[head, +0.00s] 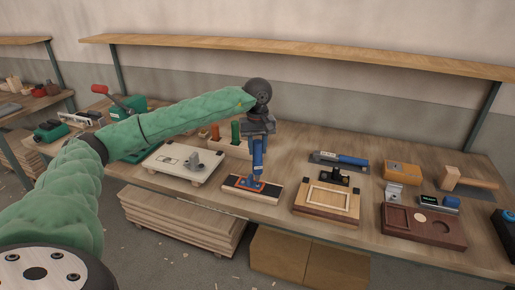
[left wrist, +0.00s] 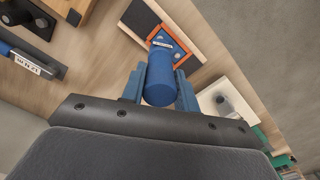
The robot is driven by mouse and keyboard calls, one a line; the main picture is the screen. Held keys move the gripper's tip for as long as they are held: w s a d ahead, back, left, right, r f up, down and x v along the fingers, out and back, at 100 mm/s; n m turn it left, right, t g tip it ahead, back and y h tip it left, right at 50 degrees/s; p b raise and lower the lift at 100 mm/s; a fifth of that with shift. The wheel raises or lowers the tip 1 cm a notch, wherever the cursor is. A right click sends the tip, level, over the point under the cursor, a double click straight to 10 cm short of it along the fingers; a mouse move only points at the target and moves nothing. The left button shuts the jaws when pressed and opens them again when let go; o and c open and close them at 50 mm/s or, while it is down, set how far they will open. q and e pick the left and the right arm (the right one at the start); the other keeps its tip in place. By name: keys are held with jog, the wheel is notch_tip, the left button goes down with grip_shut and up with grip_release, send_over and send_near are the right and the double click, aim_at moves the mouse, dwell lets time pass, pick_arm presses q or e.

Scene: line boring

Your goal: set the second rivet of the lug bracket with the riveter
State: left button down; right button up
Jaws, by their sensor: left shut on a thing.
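My left gripper (head: 258,141) points down over the workpiece in the middle of the bench. It is shut on a blue cylindrical tool, seemingly the riveter (left wrist: 159,80), held between its two blue fingers. Below is a dark and wood-edged board (head: 235,182) with an orange-edged plate (head: 266,188), seemingly the lug bracket. In the left wrist view the plate (left wrist: 186,58) shows blue inside its orange edge, with a small white label by the tool. The tool hides part of the plate; I cannot tell whether its tip touches. My right gripper is in neither view.
Left stands a pale board with a grey fitting (head: 194,160); behind is a holder with coloured handles (head: 236,133). Right are a framed wooden block (head: 327,200), a blue-handled tool (head: 340,159) and a brown tray (head: 452,237). A shelf (head: 300,53) runs above the bench.

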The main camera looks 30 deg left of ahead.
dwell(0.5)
pick_arm(q)
jog(key=shift+b, duration=0.65)
dwell(0.9)
jog(key=shift+f+b, duration=1.1)
jog(key=shift+f, duration=0.3)
dwell(1.6)
jog(key=shift+r+p, duration=0.4)
jog(key=shift+r, duration=1.7)
jog(key=shift+r+p, duration=0.7)
jog(key=shift+r, duration=2.25)
